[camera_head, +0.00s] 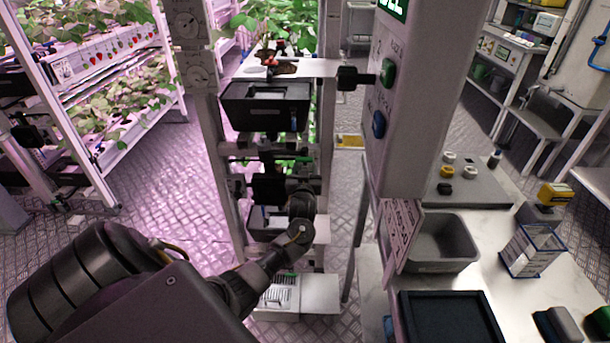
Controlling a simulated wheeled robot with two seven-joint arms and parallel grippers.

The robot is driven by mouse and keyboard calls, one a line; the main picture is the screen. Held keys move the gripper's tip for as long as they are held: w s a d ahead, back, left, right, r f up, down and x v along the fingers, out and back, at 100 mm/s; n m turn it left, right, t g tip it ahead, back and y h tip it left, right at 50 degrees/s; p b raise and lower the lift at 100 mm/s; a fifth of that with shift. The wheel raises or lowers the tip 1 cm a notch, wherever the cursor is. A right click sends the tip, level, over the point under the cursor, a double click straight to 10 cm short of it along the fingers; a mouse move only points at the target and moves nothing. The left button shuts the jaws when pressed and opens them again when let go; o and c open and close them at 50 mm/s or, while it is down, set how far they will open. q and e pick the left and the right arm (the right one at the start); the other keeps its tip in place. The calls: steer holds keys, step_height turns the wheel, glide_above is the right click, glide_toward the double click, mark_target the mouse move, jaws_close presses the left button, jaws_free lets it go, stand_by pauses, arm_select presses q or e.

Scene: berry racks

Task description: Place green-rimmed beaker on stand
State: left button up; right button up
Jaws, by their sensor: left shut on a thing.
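My left arm comes in from the lower left and reaches to the tall rack in the middle. My left gripper (268,188) is a dark shape between the rack's posts, below the upper black tray. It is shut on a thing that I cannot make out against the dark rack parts. I cannot pick out a green-rimmed beaker. Thin green strips near the gripper may be rack parts or leaves. I cannot tell for certain which part is the stand. A white shelf plate (310,68) on the rack carries a pale round spot and a small plant. My right gripper is not in view.
A grey panel (415,110) with green and blue buttons stands right of the rack. The counter at right holds a grey bin (443,240), a blue-edged clear box (533,250) and a black tray (450,318). Plant shelves (130,75) stand at left, with free floor between.

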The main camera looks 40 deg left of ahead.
arm_select(q)
steer(key=shift+d+f, duration=0.15)
steer(key=shift+f, duration=0.6)
steer(key=shift+s, duration=0.1)
steer(key=shift+f, duration=0.1)
steer(key=o, duration=0.6)
steer(key=shift+o, duration=1.7)
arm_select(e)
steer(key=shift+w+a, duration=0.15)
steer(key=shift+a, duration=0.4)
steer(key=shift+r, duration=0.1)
